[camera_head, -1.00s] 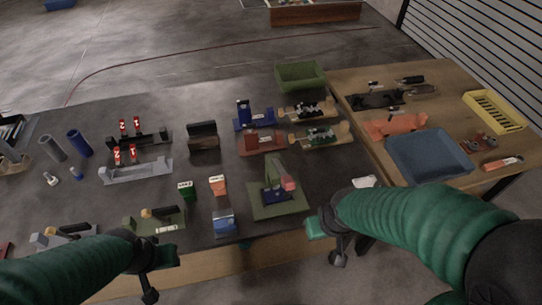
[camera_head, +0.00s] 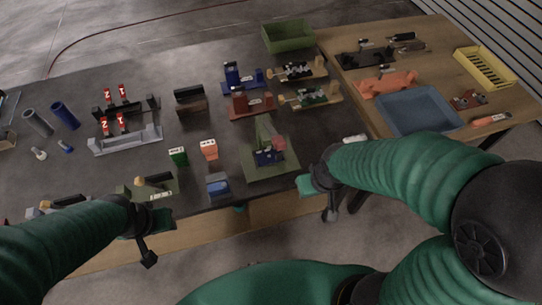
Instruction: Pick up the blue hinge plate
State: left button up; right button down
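A small dark blue plate-like part (camera_head: 268,157) sits on an olive green fixture (camera_head: 258,174) near the table's front edge; it may be the blue hinge plate, but it is too small to be sure. A blue block (camera_head: 218,186) stands left of that fixture. My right gripper (camera_head: 305,184) is beside the front edge, to the right of and below the fixture, apart from it. My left gripper (camera_head: 166,219) is at the front edge, left of and below the blue block. Both grippers look empty, but their finger gaps cannot be made out.
Blue (camera_head: 242,78) and red (camera_head: 250,104) fixtures stand behind, beside a green bin (camera_head: 288,37). A blue-grey tray (camera_head: 417,108) and yellow basket (camera_head: 484,68) are on the wooden table at right. Green (camera_head: 178,156) and orange (camera_head: 209,149) blocks stand left of the olive fixture.

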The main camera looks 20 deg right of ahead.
aim_at(265, 157)
jog(key=l+u, duration=1.1)
